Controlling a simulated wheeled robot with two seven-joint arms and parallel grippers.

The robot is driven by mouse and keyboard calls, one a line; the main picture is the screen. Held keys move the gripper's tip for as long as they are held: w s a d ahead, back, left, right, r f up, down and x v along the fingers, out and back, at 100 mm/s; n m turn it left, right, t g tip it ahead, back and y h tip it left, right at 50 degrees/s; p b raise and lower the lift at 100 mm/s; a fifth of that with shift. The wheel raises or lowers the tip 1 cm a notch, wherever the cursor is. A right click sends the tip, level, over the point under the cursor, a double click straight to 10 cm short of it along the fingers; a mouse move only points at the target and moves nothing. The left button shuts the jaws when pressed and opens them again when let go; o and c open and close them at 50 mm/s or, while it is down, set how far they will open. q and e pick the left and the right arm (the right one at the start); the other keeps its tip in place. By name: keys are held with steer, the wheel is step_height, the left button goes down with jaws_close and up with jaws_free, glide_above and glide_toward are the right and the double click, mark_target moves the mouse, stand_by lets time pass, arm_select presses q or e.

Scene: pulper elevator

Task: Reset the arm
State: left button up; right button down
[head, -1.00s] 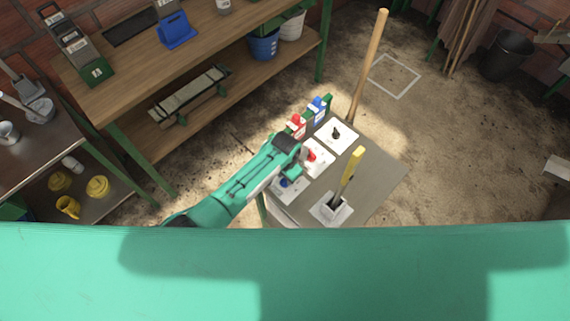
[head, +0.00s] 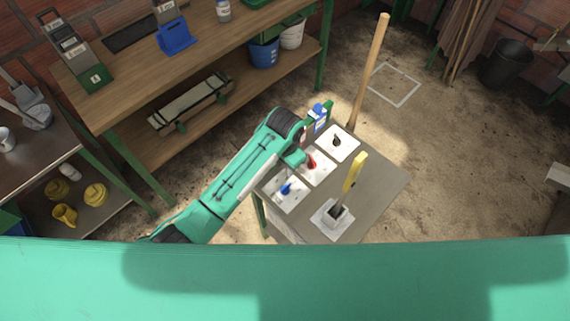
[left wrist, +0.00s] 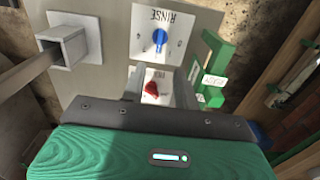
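The control stand (head: 375,185) has a grey top with white plates. A blue knob (head: 287,188), a red knob (head: 311,163) and a black knob (head: 337,141) sit on separate plates. A lever with a yellow grip (head: 354,172) rises from a white socket beside them. My left gripper (head: 300,160) is over the stand near the red knob. In the left wrist view its fingers (left wrist: 155,80) are apart, with the red knob (left wrist: 152,89) showing between them; whether they touch it I cannot tell. The blue knob (left wrist: 159,38), on a plate marked RINSE, lies beyond. My right gripper is not in view.
A tall wooden pole (head: 368,70) stands behind the stand. A blue tag (head: 317,114) hangs on a green rail at the stand's edge. A wooden workbench (head: 130,85) stands at the upper left. The floor to the right is largely clear.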

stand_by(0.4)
arm_select(q)
steer(key=s+a+r+n+t, duration=0.2)
steer(key=s+a+r+n, duration=0.2)
steer(key=s+a, duration=0.8)
steer(key=s+a+r+n+t, duration=0.2)
steer(key=s+a+r+n, duration=0.15)
steer(key=s+a, duration=0.8)
step_height(320, 180, down, 31)
steer(key=g+b, duration=0.2)
steer(key=s+a+f+b, duration=0.1)
steer(key=s+f, duration=0.9)
steer(key=f, duration=0.2)
steer(key=s+a+f+g+b, duration=0.1)
steer(key=s+a+f, duration=0.1)
steer(key=s+f, duration=0.7)
step_height(320, 180, down, 3)
steer(key=shift+s+f+m+b, duration=0.2)
steer(key=shift+s+m+b, duration=0.1)
steer(key=shift+s+m, duration=0.15)
